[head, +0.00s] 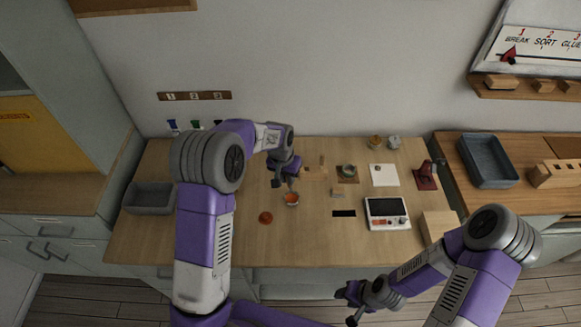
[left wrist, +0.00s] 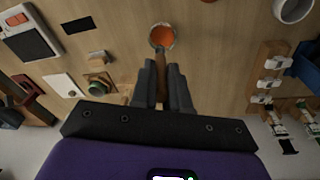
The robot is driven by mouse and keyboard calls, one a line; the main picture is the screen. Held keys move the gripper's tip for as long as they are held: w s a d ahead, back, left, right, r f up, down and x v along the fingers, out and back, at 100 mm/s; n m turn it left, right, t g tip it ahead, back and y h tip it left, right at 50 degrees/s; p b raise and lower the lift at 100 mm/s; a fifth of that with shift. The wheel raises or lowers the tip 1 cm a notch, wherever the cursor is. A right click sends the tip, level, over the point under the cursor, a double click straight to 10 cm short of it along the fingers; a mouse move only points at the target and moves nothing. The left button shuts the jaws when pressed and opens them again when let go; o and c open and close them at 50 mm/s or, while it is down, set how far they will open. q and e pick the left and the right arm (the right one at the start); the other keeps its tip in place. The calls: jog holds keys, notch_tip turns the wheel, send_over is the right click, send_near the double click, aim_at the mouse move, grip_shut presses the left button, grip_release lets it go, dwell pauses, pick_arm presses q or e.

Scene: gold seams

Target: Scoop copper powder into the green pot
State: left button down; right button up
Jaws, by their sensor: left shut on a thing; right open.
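My left gripper (head: 290,186) is shut on the brown handle of a scoop (left wrist: 160,72) and points down over the table. The scoop's far end meets a small pale-rimmed dish of orange copper powder (head: 291,199), which also shows in the left wrist view (left wrist: 162,36). I cannot tell how deep the scoop's tip sits in the powder. The green pot (head: 347,171) stands on a brown mat to the right of the gripper, apart from it; it also shows in the left wrist view (left wrist: 97,89). My right gripper (head: 349,305) is open and empty, low in front of the table.
An orange-brown round thing (head: 265,217) lies left of the dish. A scale (head: 387,212), a dark strip (head: 344,213), a white sheet (head: 384,175) and a dark red stand (head: 426,177) are to the right. A grey bin (head: 150,198) is at far left. The table's front middle is clear.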

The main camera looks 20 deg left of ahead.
pick_arm(q)
jog(key=shift+w+d+r, duration=0.1)
jog(key=shift+w+r, duration=0.05)
jog(key=shift+w, duration=0.45)
jog(key=shift+f+b, duration=2.4)
jog(key=shift+f, duration=1.05)
jog(key=shift+f, duration=0.35)
jog(key=shift+r, duration=0.15)
notch_tip(320, 180, up, 7)
jog(key=p, duration=0.4)
